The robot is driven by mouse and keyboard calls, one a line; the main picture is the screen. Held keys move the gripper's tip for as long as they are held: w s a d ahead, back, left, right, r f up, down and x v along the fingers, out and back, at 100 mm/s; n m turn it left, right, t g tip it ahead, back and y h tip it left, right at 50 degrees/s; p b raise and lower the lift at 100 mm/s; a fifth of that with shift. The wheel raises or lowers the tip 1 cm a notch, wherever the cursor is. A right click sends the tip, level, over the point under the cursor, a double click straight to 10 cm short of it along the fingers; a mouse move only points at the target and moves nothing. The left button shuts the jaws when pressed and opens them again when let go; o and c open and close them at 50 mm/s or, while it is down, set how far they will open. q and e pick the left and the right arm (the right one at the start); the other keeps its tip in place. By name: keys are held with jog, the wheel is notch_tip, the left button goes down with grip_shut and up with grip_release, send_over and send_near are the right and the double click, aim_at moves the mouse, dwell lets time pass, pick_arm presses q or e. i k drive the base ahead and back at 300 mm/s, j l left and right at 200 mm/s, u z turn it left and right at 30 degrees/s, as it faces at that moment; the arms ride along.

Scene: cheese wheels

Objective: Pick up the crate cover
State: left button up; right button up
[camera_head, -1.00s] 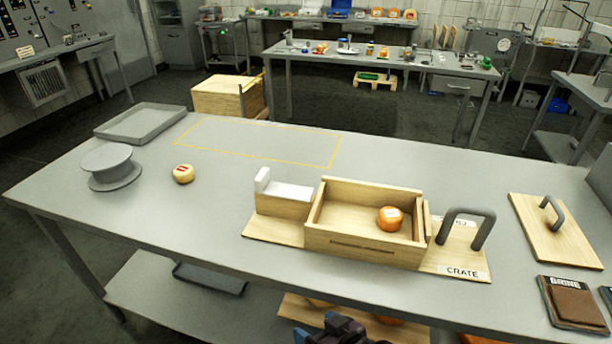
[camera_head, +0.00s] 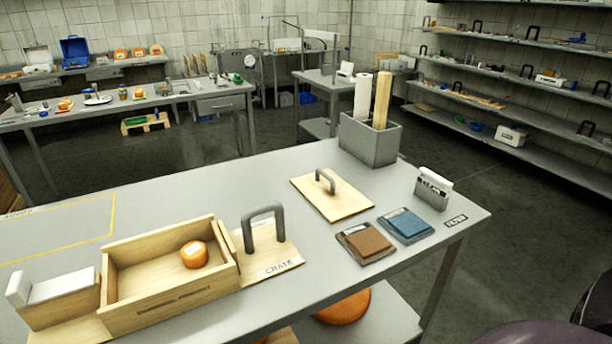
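The crate cover (camera_head: 312,199), a flat light-wood board with a grey arched handle (camera_head: 325,181), lies flat on the table right of the crate. The open wooden crate (camera_head: 172,303) stands at the lower left with one orange cheese wheel (camera_head: 194,255) inside. Neither gripper's fingers show. Dark rounded parts at the bottom right corner look like my own arm, well apart from the cover.
A grey arched handle (camera_head: 263,213) stands by the crate's right end, beside the CRATE label (camera_head: 279,268). Brown (camera_head: 365,242) and blue (camera_head: 406,225) pads, a card holder (camera_head: 432,192) and a grey bin (camera_head: 369,140) with rolls surround the cover. Bare table lies left of it.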

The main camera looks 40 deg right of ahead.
aim_at(337, 200)
jog(key=z, duration=1.35)
